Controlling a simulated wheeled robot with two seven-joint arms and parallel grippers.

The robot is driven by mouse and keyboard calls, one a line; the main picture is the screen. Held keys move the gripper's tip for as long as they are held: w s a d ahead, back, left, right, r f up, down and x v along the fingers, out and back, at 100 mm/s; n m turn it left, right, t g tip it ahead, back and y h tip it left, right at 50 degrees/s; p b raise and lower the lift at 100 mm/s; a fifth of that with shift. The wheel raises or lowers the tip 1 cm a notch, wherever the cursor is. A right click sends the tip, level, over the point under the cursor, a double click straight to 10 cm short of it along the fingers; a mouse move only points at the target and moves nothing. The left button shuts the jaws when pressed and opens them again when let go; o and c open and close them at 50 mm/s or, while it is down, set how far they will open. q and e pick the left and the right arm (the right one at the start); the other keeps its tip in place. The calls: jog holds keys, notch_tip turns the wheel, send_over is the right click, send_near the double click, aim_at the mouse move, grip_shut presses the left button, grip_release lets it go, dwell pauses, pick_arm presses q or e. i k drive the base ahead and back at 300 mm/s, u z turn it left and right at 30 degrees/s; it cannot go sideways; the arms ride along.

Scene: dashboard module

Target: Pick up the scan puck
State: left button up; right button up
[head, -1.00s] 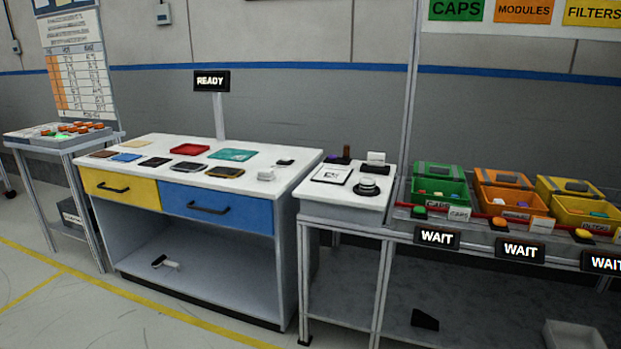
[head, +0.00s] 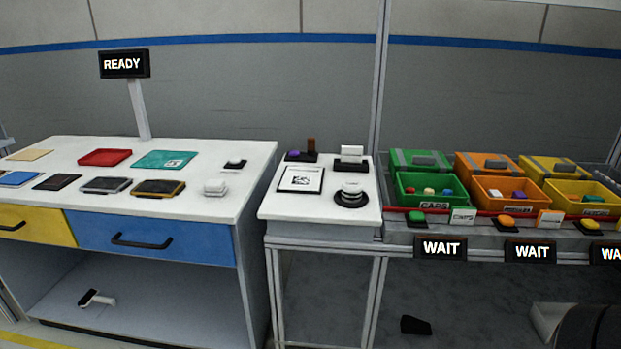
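A white, round, puck-like piece (head: 351,190) sits on a round black base on the small white side stand (head: 318,209). It looks like the scan puck, though no label confirms it. A smaller white block-like piece (head: 215,188) lies near the right end of the large workbench.
A card with a printed code (head: 301,179) lies left of the puck. Behind are a dark holder (head: 301,156) and a white block on a black base (head: 351,158). The green bin (head: 432,190) stands close on the right. A dark shape fills the lower right corner.

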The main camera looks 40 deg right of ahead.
aim_at(351, 190)
jog(key=z, duration=0.5)
jog(key=i, duration=1.05)
jog(key=z, duration=0.85)
